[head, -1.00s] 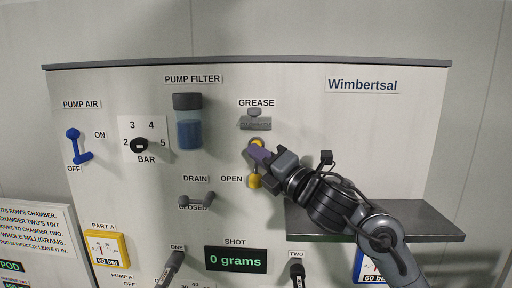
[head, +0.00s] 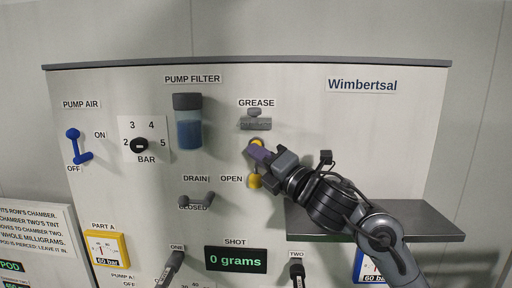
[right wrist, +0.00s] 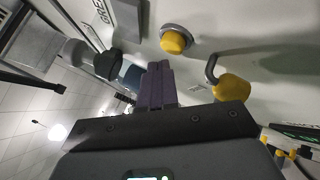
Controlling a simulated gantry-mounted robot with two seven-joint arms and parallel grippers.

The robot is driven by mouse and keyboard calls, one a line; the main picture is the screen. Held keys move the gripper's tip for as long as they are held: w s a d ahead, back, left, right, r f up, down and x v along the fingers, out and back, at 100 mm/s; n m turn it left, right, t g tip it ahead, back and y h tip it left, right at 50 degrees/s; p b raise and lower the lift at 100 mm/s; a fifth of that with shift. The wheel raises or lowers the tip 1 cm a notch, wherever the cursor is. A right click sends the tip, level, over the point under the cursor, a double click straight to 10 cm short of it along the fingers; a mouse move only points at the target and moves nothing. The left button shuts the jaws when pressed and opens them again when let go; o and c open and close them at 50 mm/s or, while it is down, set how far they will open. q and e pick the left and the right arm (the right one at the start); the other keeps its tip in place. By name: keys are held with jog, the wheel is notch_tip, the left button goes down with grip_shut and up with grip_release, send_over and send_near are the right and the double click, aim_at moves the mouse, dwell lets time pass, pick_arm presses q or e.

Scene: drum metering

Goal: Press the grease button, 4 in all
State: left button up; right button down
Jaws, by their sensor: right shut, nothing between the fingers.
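The GREASE label (head: 256,103) is on the white panel in the head view, above a small grey fitting (head: 256,123). A round yellow button (head: 257,142) sits just below that fitting; it also shows in the right wrist view (right wrist: 174,42) on a grey collar. My right gripper (head: 257,153) is shut and empty, its purple fingers just below the yellow button and partly covering it in the head view. In the wrist view the fingertips (right wrist: 158,66) appear beside the button; I cannot tell whether they touch it. My left gripper is not in view.
A yellow knob (head: 254,181) on a grey hook-shaped stem, beside the OPEN label, is close under my right gripper. A grey shelf (head: 420,222) juts out behind my right arm. The shot display (head: 235,260) reads 0 grams.

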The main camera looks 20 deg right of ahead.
jog(key=shift+w+d, duration=0.15)
jog(key=shift+w, duration=0.15)
jog(key=shift+w+d, duration=0.15)
jog(key=shift+w, duration=0.15)
dwell(0.7)
jog(key=shift+w, duration=0.15)
dwell(0.4)
jog(key=shift+s+a, duration=0.3)
jog(key=shift+s, duration=0.55)
